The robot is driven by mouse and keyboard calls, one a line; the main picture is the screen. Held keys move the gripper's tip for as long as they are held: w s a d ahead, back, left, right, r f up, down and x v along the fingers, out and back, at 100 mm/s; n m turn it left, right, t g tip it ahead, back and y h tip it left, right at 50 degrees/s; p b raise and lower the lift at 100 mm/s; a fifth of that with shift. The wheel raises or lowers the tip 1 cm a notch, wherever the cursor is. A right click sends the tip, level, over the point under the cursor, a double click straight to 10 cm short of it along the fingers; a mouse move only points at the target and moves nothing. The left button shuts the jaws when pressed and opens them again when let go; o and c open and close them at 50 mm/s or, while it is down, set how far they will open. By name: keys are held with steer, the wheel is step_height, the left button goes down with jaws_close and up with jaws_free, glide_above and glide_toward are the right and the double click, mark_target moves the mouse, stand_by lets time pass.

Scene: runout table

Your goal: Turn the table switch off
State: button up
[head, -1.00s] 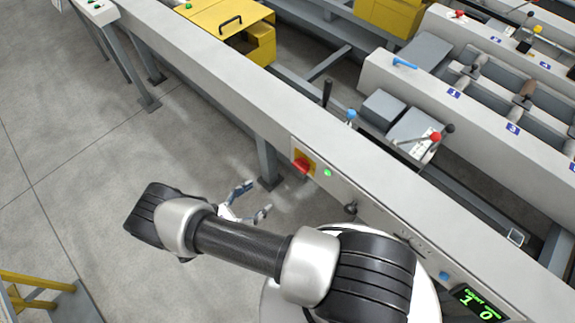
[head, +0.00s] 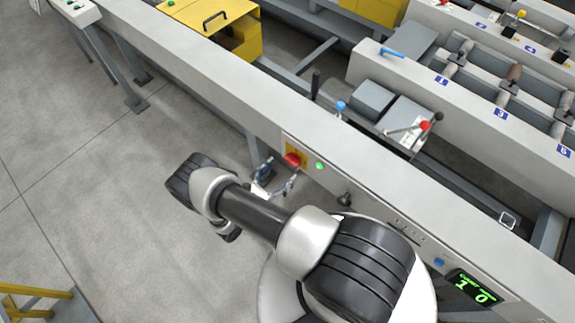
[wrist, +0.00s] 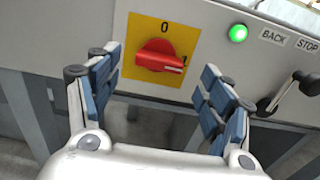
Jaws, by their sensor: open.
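The table switch is a red rotary knob (wrist: 160,56) on a yellow plate (wrist: 137,26), set in the front panel of the long grey table. In the wrist view its pale mark points right, at the 1; the 0 is at the top of the plate. The knob also shows in the head view (head: 292,160). My gripper (wrist: 160,76) is open, with its blue-padded fingers apart on either side of the knob's lower part in the picture. A gap shows between each finger and the knob. I cannot tell the exact distance to the panel.
A lit green lamp (wrist: 238,33) is right of the switch. Further right are BACK and STOP labels and a black lever (wrist: 292,92). A green-digit display (head: 474,289) is on the same panel.

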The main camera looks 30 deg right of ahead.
mark_target(290, 164)
steer(key=shift+x, duration=1.95)
steer(key=shift+c, duration=0.3)
steer(key=c, duration=1)
